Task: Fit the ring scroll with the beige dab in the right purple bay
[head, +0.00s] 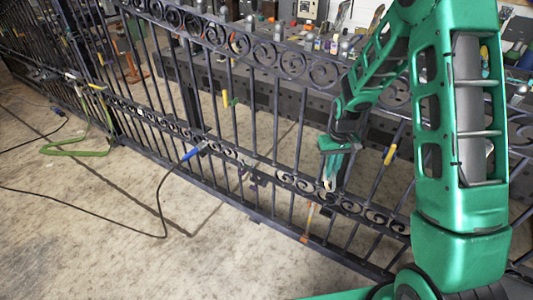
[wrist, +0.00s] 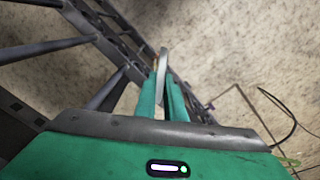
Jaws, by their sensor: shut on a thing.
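My gripper (head: 330,185) hangs at the near side of the dark iron gate (head: 290,185), by its lower scroll band. In the wrist view, the gripper (wrist: 161,95) is shut on a thin grey scroll (wrist: 162,64), seen nearly edge-on between the green fingertips. A small beige or tan spot shows beside its edge, too small to be sure of. The scroll is close to the gate bars (wrist: 128,70); I cannot tell whether it touches them. A small purple mark (head: 252,181) shows low on the gate, left of my gripper; I cannot make out the right purple bay.
A blue-handled tool (head: 191,154) with a black cable lies against the gate's lower band. Yellow clips (head: 390,154) and an orange-handled brush-like tool (head: 308,222) are at the bars. A cluttered bench stands behind. The concrete floor (head: 120,210) in front is mostly clear.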

